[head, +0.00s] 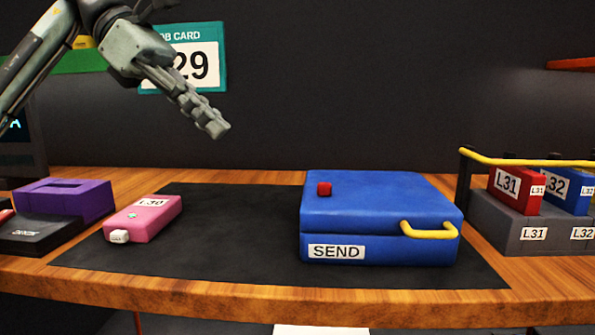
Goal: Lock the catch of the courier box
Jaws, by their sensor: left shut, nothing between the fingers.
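The blue courier box (380,205) sits on the black mat, right of centre, with its lid down. Its front carries a SEND label (336,252). A yellow handle (430,231) is at the front right corner. My left gripper (217,130) is shut and empty. It hangs in the air above the mat, up and to the left of the box, apart from it. My right gripper is not in view.
A pink L30 block (145,218) lies on the mat (240,240) left of the box. A purple slotted box (65,198) stands at the left. A grey rack (525,228) with red and blue blocks and a yellow rail (525,160) stands at the right.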

